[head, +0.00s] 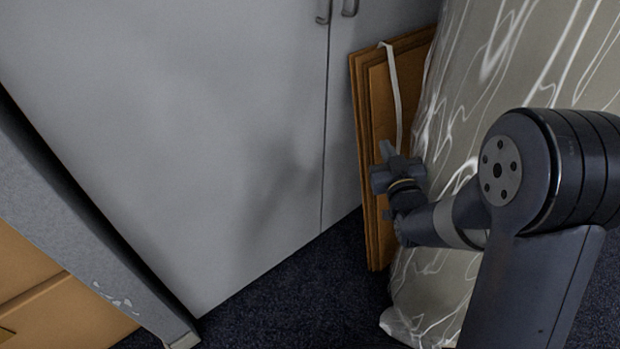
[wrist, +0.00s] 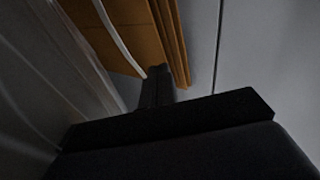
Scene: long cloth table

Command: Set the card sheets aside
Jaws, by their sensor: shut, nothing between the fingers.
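The card sheets (head: 378,85) are brown, flat and stacked. They stand upright on the floor, leaning against the grey cabinet beside the table cloth. A pale strap (head: 394,90) runs down over their front. My gripper (head: 386,158) is in front of the sheets, near the strap; in the head view I cannot tell whether it touches them. In the wrist view the shut fingers (wrist: 158,85) point toward the sheets (wrist: 171,35), with the strap (wrist: 118,32) to the left of the fingertips. The lower right part of the sheets is hidden behind my arm and the cloth.
The grey cabinet (head: 220,120) with two door handles stands behind the sheets. Dark carpet (head: 300,290) is clear in front. A grey panel edge (head: 85,225) and an orange-brown surface (head: 50,310) are at the left.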

